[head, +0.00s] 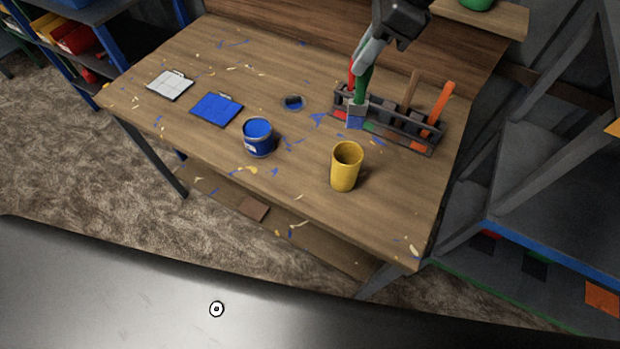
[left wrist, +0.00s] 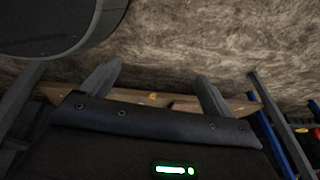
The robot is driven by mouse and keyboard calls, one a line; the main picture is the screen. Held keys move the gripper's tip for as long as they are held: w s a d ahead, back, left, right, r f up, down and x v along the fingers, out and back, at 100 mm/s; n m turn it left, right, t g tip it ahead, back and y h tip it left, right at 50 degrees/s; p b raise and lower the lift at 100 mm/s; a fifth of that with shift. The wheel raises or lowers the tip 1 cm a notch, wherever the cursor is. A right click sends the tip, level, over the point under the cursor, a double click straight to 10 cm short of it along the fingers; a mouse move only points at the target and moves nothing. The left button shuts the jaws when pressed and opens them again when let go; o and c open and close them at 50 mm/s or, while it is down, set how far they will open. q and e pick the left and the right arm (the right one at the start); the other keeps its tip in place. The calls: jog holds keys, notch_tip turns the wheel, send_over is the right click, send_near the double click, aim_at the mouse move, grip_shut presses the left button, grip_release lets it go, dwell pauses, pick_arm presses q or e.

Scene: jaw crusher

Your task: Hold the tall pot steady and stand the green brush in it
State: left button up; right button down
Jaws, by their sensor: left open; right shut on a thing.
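The tall pot (head: 346,167) is a yellow cup standing upright on the workbench, near its front edge. The green brush (head: 362,87) is upright, with its grey and blue head pointing down. My right gripper (head: 367,62) is shut on the upper end of its green handle. The brush head overlaps the left part of the brush rack, and I cannot tell whether it is clear of the rack. My left gripper (left wrist: 155,82) is open and empty in the left wrist view, with the bench edge and floor beyond it. It does not show in the head view.
The brush rack (head: 403,139) holds red-, brown- and orange-handled brushes. Bare bench (head: 300,165) separates the can and pot.

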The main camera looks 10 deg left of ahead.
pick_arm(q)
jog(key=w+d+r+m+t, duration=0.1)
jog(key=w+r+t, duration=0.2)
jog(key=w+r, duration=0.5)
jog(key=m+t+h, duration=0.3)
jog(key=t+h, duration=0.5)
jog(key=h, duration=0.3)
send_near(336, 167)
jog(key=x, duration=1.3)
jog(key=shift+s+r, duration=0.1)
jog(key=shift+r, duration=0.05)
jog(key=shift+c, duration=0.4)
